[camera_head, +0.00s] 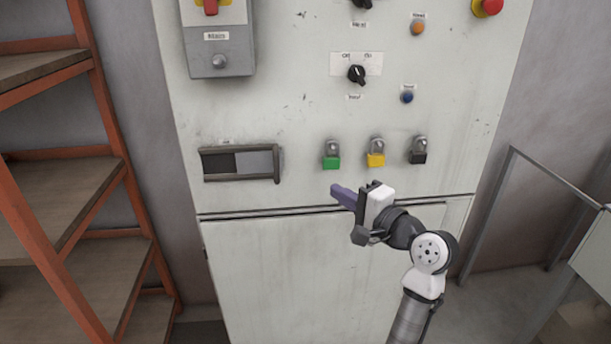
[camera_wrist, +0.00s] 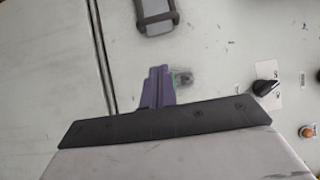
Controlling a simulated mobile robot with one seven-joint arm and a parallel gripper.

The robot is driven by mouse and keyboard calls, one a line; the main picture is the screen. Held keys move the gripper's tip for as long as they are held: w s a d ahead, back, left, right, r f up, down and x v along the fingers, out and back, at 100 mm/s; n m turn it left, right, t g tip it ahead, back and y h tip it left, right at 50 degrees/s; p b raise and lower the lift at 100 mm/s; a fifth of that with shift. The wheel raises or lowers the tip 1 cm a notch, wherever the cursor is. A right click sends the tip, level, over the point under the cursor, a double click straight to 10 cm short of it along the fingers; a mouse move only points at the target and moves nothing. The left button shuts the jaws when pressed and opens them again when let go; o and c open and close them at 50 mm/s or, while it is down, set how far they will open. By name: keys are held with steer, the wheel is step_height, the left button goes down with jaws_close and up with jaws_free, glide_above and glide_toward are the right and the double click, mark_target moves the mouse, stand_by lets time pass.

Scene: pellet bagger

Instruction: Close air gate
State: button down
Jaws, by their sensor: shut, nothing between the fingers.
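The air gate (camera_head: 240,162) appears to be the dark-framed slot at the left of the pale cabinet's front; its label is too small to read. Its left part is a dark opening and its right part is covered by a grey plate (camera_head: 256,162). A dark upright bar (camera_head: 277,163) stands at its right end. Part of this gate shows at the top of the wrist view (camera_wrist: 157,14). My gripper (camera_head: 337,191) has purple fingers, shut and empty. It is right of the gate and lower, below the green padlock. The fingers also show in the wrist view (camera_wrist: 159,75).
Green (camera_head: 332,161), yellow (camera_head: 376,159) and black (camera_head: 418,157) padlocks hang right of the gate. A black knob (camera_head: 356,74) and a grey switch box (camera_head: 218,45) are higher up. An orange-framed shelf (camera_head: 110,120) stands left, a metal rail (camera_head: 490,210) right.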

mark_target(259, 166)
steer(key=p+x, duration=0.1)
steer(key=x, duration=0.3)
steer(key=s+a+p+x, duration=0.1)
steer(key=x, duration=0.3)
steer(key=a+p+x, duration=0.1)
steer(key=x, duration=0.3)
steer(key=shift+a+p, duration=0.35)
steer(key=a+p, duration=0.1)
steer(key=a, duration=0.2)
steer(key=a+p, duration=0.1)
steer(key=a, duration=0.2)
steer(key=a+p, duration=0.1)
steer(key=a, duration=0.1)
steer(key=shift+s+a, duration=0.25)
steer(key=shift+a, duration=0.25)
